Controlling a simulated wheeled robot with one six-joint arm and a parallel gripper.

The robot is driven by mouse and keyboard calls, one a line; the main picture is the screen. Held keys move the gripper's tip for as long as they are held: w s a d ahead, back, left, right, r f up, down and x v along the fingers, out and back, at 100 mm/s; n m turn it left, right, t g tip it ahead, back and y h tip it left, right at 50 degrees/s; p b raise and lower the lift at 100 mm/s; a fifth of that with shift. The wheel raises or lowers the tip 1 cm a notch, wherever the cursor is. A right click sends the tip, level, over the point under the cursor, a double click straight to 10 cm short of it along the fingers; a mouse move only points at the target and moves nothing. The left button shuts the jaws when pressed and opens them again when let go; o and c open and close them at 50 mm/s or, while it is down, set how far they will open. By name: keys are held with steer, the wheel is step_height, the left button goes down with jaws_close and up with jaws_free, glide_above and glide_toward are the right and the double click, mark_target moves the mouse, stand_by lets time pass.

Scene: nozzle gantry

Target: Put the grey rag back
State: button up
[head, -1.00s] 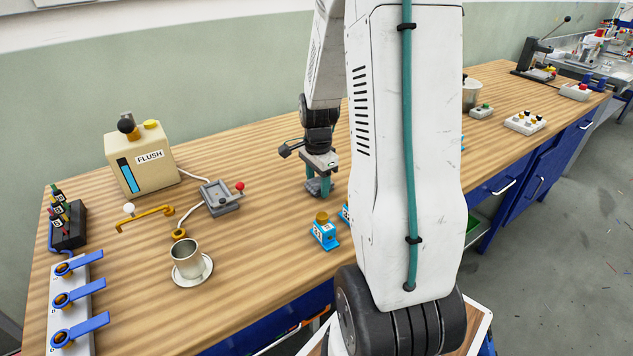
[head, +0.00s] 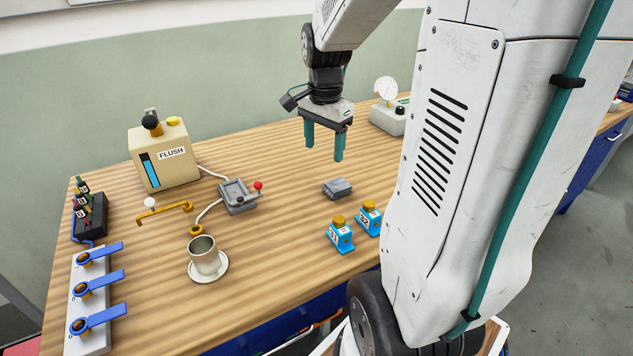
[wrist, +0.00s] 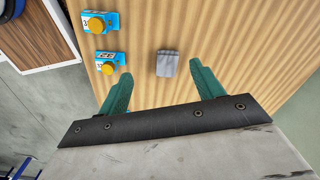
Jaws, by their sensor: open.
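The grey rag (head: 337,188) lies folded on the wooden bench top, behind the two blue blocks with yellow knobs. It also shows in the wrist view (wrist: 167,64), beyond and between the fingertips. My gripper (head: 324,153) is in the air above the bench, over and slightly behind the rag. Its two green fingers are apart with nothing between them; they show in the wrist view (wrist: 160,82) too. The rag is clear of the fingers.
Blue blocks (head: 340,236) and (head: 368,218) stand near the front edge. A metal tray device with a red knob (head: 238,196), a cup on a saucer (head: 205,257), a FLUSH tank (head: 162,157) and blue levers (head: 98,290) stand left. A gauge box (head: 388,118) stands behind.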

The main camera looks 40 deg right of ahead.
steer(key=s+a+r+n, duration=0.2)
steer(key=s+a+n, duration=0.5)
steer(key=a+n, duration=0.1)
steer(key=s+a+r+n+t, duration=0.1)
steer(key=s+a+r+n, duration=0.2)
steer(key=s+a+n, duration=0.5)
steer(key=a+n, duration=0.1)
steer(key=a, duration=0.2)
steer(key=shift+s+a+r, duration=0.2)
steer(key=shift+s, duration=0.1)
